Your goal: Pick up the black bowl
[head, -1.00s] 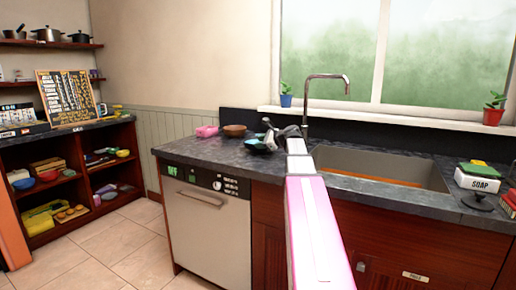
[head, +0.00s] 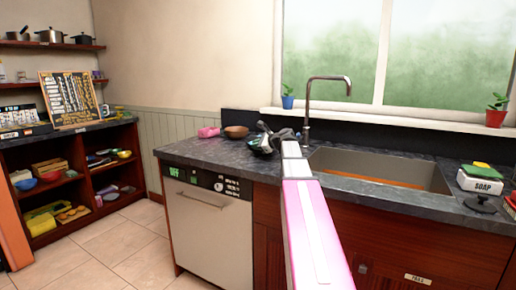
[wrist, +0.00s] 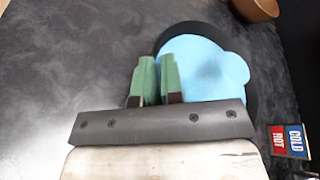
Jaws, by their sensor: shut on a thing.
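The black bowl (wrist: 192,29) is at the upper middle of the wrist view, with a dark rim and a flat light-blue thing (wrist: 212,75) inside it. My gripper (wrist: 158,62) has its two green fingers close together at the left side of the bowl, shut on its rim. The fingers hide part of that rim. In the head view the bowl (head: 260,150) is small and dark at the counter, left of the sink, partly hidden by my gripper (head: 266,138). I cannot tell whether it touches the counter.
A brown bowl (head: 236,132) and a pink thing (head: 209,132) stand behind on the dark counter (head: 200,150). The faucet (head: 308,110) and sink (head: 385,168) are to the right. A hot-cold label (wrist: 290,140) shows at the right in the wrist view. The counter's left part is clear.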

